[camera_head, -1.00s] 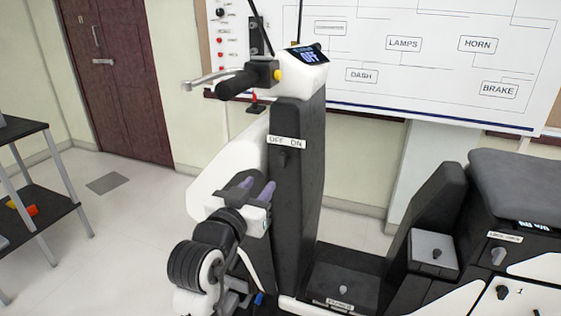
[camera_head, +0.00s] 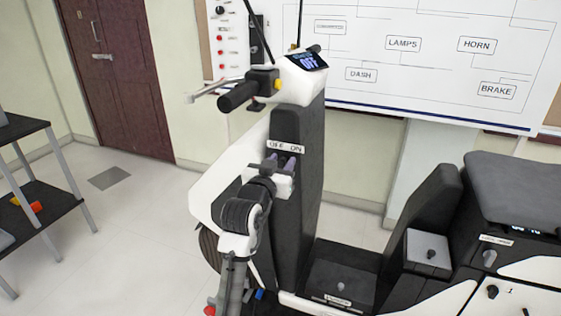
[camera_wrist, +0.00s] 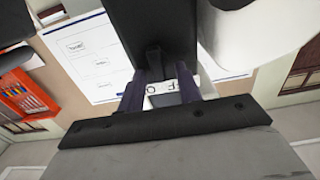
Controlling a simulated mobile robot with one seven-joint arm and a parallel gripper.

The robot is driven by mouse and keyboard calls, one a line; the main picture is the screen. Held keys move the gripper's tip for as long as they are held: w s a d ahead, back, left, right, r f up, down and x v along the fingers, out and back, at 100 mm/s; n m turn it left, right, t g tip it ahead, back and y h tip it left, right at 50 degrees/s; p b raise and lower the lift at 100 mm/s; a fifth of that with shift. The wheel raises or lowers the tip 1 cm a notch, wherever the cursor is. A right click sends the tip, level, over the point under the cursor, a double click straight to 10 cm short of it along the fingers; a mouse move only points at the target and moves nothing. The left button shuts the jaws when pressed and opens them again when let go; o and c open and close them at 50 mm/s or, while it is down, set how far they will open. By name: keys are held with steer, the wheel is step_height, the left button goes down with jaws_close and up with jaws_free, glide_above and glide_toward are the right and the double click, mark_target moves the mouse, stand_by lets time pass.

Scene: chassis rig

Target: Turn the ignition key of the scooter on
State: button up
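The scooter's dark front column (camera_head: 300,200) carries a white label (camera_head: 286,146) reading OFF and ON. The small dark ignition key sits just below that label; in the head view my gripper mostly hides it. In the wrist view the key (camera_wrist: 154,60) stands out from the dark column. My gripper (camera_head: 282,161) is at the column, right below the label. Its two purple fingers are apart, and in the wrist view my gripper (camera_wrist: 161,74) has the key at or just beyond the gap between the fingertips. Contact cannot be told. The dash display (camera_head: 309,61) reads OFF.
The handlebar grip (camera_head: 238,95) and brake lever (camera_head: 210,90) stick out left above my gripper. The footboard box (camera_head: 340,283) and seat (camera_head: 515,190) lie to the right. A dark shelf (camera_head: 40,208) stands at the left, with open floor between.

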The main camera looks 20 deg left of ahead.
steer(key=shift+c, duration=0.2)
jaws_close()
